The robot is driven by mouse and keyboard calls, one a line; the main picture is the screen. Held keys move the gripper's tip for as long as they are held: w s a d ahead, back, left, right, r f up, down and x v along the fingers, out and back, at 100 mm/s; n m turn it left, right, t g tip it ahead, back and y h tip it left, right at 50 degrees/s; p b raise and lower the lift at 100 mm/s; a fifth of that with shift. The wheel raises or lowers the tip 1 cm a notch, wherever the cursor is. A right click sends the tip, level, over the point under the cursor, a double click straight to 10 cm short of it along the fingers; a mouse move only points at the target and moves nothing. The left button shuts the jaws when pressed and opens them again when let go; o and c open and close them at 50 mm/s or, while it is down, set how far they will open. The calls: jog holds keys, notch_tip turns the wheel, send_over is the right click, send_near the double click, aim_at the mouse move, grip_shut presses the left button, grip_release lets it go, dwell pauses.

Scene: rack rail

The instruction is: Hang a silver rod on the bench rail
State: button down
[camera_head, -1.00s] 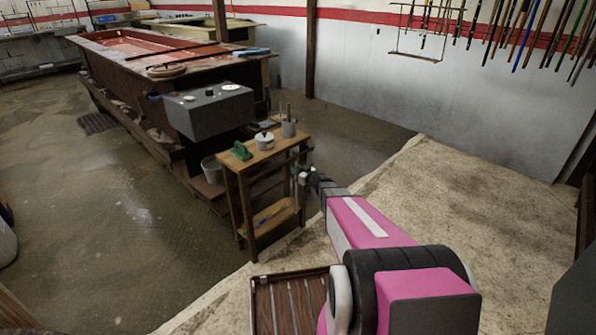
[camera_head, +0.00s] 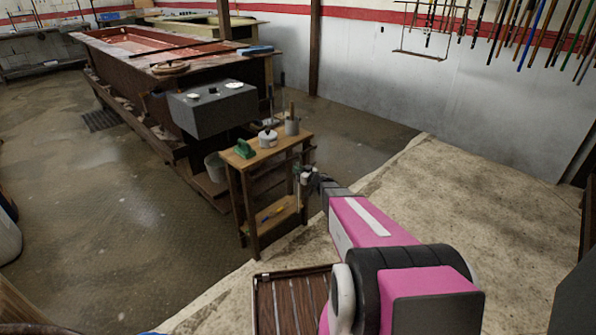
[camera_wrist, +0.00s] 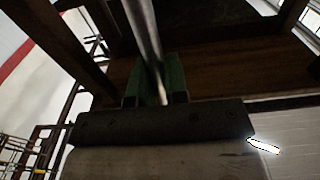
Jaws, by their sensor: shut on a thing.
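My gripper (camera_head: 301,174) is at the right front side of a small wooden bench (camera_head: 240,160), close to its upper edge. In the wrist view my gripper (camera_wrist: 155,82) has green fingers shut on a silver rod (camera_wrist: 145,35), which runs up and out of the picture. The rod's far end is hidden. The bench rail cannot be told apart clearly near the gripper. A brown tray (camera_head: 258,305) at the bottom holds several silver rods (camera_head: 295,300).
A green object (camera_head: 244,149), a white lidded pot (camera_head: 268,138) and a grey cup (camera_head: 292,127) stand on the bench top. A grey box (camera_head: 212,110) is just behind. Pale floor (camera_head: 450,220) to the right is clear.

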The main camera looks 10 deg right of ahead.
jog(key=shift+f, duration=0.25)
jog(key=c, duration=1.1)
grip_release()
jog(key=shift+o, duration=0.2)
jog(key=v, duration=1)
jog(key=shift+s+d, duration=0.3)
